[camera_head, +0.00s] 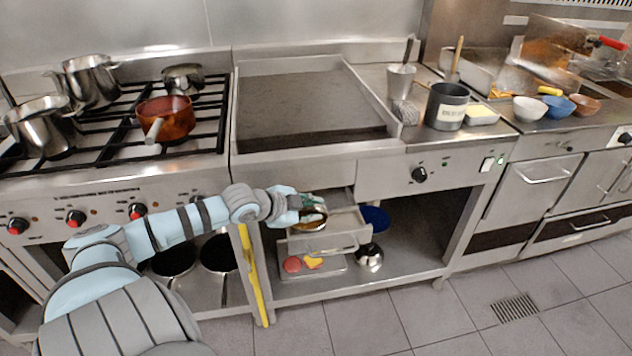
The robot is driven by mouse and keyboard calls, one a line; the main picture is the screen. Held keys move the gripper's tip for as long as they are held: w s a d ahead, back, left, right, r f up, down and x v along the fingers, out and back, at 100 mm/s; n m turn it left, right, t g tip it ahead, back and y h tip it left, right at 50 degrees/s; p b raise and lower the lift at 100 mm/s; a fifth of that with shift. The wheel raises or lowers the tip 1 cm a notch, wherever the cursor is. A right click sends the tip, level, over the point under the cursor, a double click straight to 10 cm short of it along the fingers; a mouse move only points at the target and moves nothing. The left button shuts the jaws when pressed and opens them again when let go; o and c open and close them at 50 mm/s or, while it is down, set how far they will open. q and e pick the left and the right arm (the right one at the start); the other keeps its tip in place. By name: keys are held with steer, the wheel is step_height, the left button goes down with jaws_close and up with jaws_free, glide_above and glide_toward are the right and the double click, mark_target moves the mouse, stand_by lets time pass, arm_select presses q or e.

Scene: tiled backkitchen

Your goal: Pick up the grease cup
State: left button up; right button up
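A drawer (352,240) is pulled out below the flat griddle (305,108). A round cup-like thing with a brownish inside (312,224) sits at the drawer; it may be the grease cup, but it is small and partly hidden. My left gripper (311,208) reaches in from the left and is right at this round thing, over its back edge. Whether the fingers touch it or close on it cannot be made out. My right gripper is not in view.
A stove with pots (167,118) is at the left. A dark labelled container (447,106) and bowls (530,108) stand on the right counter. The lower shelf holds a tray (330,266), a shiny round pot (370,256) and a blue item (376,217). A yellow upright bar (252,275) stands left of the drawer.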

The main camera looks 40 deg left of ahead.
mark_target(335, 211)
arm_select(q)
steer(key=b+x, duration=0.2)
steer(key=x, duration=0.4)
steer(key=shift+w+d+f+b, duration=0.1)
steer(key=shift+w+f+b, duration=0.1)
steer(key=shift+f+b, duration=0.2)
steer(key=b+x, duration=0.3)
steer(key=x, duration=0.2)
steer(key=shift+r, duration=0.2)
jaws_close()
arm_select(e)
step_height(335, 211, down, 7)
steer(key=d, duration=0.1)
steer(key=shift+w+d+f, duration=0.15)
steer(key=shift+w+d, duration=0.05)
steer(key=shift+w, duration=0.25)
